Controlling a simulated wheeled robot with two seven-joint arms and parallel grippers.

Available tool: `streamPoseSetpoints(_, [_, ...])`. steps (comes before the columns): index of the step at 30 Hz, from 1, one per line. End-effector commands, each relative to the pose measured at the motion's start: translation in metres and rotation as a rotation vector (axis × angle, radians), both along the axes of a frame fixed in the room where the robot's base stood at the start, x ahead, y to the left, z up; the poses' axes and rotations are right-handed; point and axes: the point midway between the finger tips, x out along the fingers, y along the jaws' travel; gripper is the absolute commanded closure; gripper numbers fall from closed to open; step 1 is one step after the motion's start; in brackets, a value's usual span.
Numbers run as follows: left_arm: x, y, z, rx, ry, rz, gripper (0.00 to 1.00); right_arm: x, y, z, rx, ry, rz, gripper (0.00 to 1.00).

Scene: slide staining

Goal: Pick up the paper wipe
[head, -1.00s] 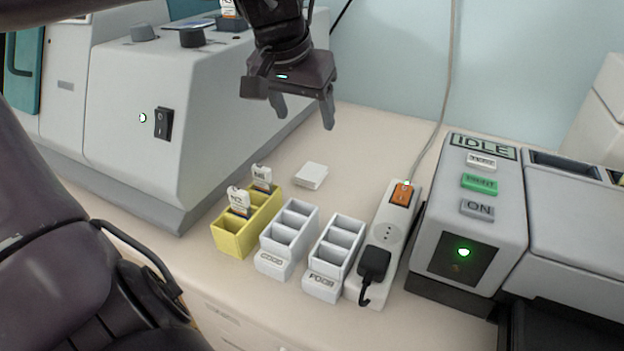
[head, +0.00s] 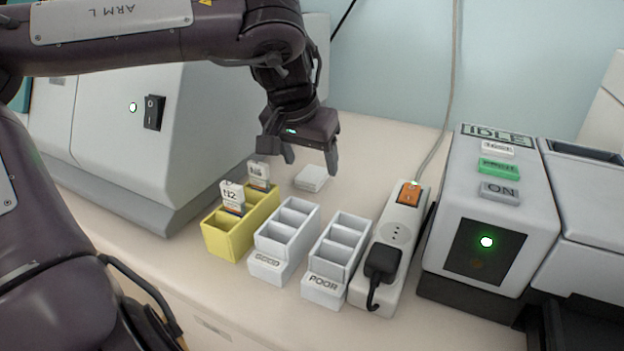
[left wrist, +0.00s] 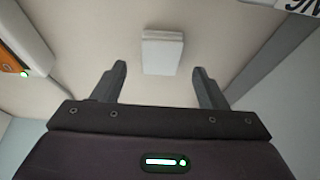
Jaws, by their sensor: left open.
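The paper wipe (head: 311,178) is a small white folded pad lying flat on the bench behind the slide racks. It also shows in the left wrist view (left wrist: 163,52), beyond the fingertips and roughly between their lines. My left gripper (head: 311,166) is open and empty, pointing down above the wipe. Its two fingers show apart in the left wrist view (left wrist: 160,78), with clear space between them and the wipe. My right gripper is not in view.
A yellow rack (head: 229,240) holds slides, one marked N2. White racks labelled GOOD (head: 268,267) and POOR (head: 323,290) stand beside it. A power strip (head: 390,250) with a black plug and a machine reading IDLE (head: 485,215) are to the right. A grey machine (head: 150,150) stands left.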

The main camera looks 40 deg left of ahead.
Motion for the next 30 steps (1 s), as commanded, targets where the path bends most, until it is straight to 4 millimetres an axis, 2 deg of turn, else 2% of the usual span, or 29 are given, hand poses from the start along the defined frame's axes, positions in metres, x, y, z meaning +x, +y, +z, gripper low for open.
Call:
streamPoseSetpoints(3, [0.007,0.002,-0.018,-0.001,0.003,0.000,0.34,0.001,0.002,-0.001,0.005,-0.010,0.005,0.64])
streamPoseSetpoints(6, [0.010,0.003,-0.025,-0.002,0.001,0.001,0.34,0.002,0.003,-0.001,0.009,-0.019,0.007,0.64])
streamPoseSetpoints(14, [0.011,0.003,-0.026,-0.001,0.000,0.001,0.35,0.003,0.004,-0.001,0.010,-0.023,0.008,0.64])
streamPoseSetpoints(24, [0.011,0.003,-0.025,-0.001,-0.001,0.001,0.79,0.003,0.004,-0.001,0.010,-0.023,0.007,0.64])
streamPoseSetpoints(30, [0.011,0.004,-0.025,-0.001,-0.001,0.001,0.82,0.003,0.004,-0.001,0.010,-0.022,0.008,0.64])
